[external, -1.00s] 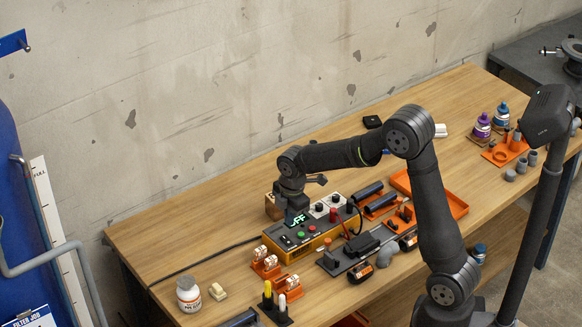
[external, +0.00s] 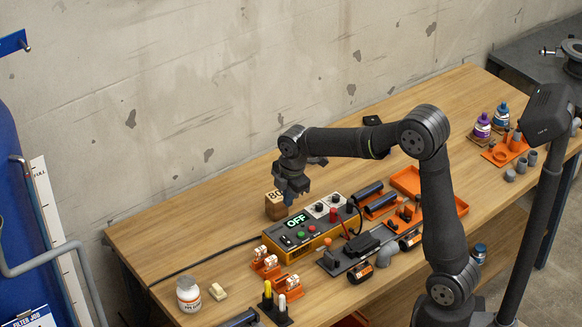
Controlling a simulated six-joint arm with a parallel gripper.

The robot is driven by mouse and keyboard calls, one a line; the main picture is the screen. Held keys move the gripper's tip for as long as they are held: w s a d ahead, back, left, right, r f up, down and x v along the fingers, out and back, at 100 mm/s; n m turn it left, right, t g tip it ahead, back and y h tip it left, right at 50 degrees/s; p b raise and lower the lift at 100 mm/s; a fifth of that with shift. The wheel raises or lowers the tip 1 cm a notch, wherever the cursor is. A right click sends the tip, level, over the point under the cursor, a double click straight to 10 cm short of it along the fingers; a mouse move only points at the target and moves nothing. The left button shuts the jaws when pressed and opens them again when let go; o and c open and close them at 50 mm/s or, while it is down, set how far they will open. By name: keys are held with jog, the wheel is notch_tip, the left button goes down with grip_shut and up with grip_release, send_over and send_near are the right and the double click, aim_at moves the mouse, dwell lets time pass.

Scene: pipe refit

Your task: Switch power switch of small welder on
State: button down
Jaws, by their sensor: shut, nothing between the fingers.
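The small welder (external: 318,243) is a low box with a grey top panel and yellow-orange sides on the workbench. Its green display (external: 296,220) reads OFF. A small dark switch (external: 286,240) sits at the left end of its panel, and red and green buttons lie beside it. The switch's position is too small to tell. My gripper (external: 289,202) is shut and empty, pointing down above the back edge of the welder, beside a wooden block (external: 274,205) with partly hidden lettering.
A black cable runs left across clear bench.

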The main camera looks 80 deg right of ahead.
aim_at(284, 237)
jog(key=shift+f, duration=0.15)
jog(key=f, duration=0.4)
jog(key=w+d+f, duration=0.1)
jog(key=f, duration=0.8)
jog(key=shift+w+d+f, duration=0.15)
jog(key=shift+d+f, duration=0.05)
jog(key=shift+f, duration=0.1)
